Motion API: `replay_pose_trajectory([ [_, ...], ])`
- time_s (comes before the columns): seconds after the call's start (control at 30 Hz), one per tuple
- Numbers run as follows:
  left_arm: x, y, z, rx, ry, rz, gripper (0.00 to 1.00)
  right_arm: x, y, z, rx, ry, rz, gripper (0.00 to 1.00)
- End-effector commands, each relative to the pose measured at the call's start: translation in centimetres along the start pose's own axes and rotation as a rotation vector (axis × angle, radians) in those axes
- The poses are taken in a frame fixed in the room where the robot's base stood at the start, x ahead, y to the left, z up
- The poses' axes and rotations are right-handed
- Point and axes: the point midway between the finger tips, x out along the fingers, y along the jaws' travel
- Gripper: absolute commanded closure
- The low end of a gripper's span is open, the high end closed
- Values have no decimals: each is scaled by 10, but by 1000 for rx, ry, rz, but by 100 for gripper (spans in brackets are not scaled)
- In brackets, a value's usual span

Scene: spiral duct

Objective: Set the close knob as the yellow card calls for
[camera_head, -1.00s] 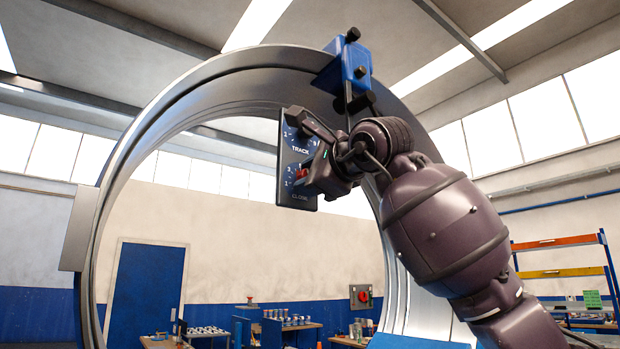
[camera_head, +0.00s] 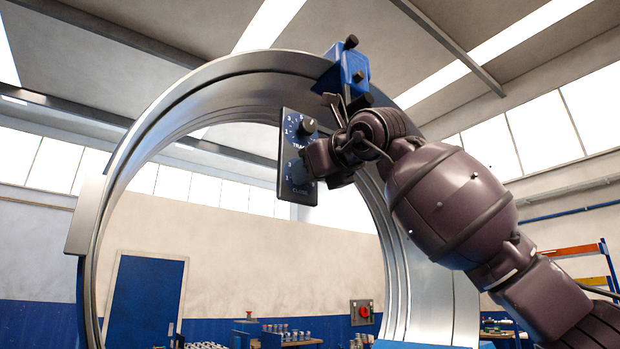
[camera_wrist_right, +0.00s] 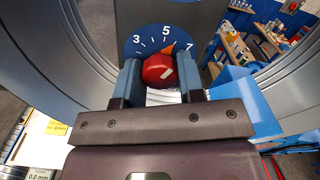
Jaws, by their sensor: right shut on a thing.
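The control panel (camera_head: 284,162) hangs inside the big metal ring and carries an upper TRACK dial with a dark knob (camera_head: 307,126) and a lower CLOSE dial. My right gripper (camera_head: 308,164) covers much of the lower dial. In the right wrist view, my right gripper (camera_wrist_right: 160,74) is shut on the red close knob (camera_wrist_right: 157,70), one finger on each side. The blue dial (camera_wrist_right: 150,41) behind it shows 3, 5 and 7. An orange pointer (camera_wrist_right: 168,49) lies just right of the 5. A small yellow patch (camera_wrist_right: 57,128), perhaps the card, is unreadable. My left gripper is out of view.
The silver ring (camera_head: 105,225) surrounds the panel, with a blue clamp block (camera_head: 352,70) on top close above my right wrist. Workbenches (camera_head: 300,342) and a red switch (camera_head: 363,312) are far behind. The ring's middle is open.

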Motion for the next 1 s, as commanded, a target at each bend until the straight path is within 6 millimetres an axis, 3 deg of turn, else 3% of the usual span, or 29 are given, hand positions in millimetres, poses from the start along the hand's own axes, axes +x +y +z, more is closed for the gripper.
replay_pose_trajectory([
  [0.5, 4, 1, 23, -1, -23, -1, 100, 0, 0, -2, 402, 2, 0, 88],
  [1.0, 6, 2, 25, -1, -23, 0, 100, 0, 0, 0, 522, 1, 1, 88],
])
